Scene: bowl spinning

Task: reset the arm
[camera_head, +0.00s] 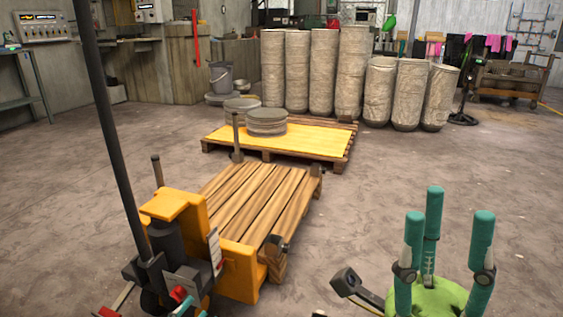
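My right gripper (437,240) is at the lower right, pointing up, with a green palm (432,298) and three teal fingers. The fingers are straight and spread apart with nothing between them, so it is open and empty. It is over the bare floor, right of the wooden pallet (262,195) and apart from it. Small teal pieces (184,300) at the bottom left may be fingertips of my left gripper. Most of that gripper is out of frame or hidden, and I cannot tell its state.
An orange pallet carrier (240,272) stands at the lower left under the wooden pallet. Behind it, a yellow-topped pallet (310,142) bears stacked round grey discs (266,122). Tall wrapped columns (352,75) line the back. A rack (512,78) stands back right. The right floor is clear.

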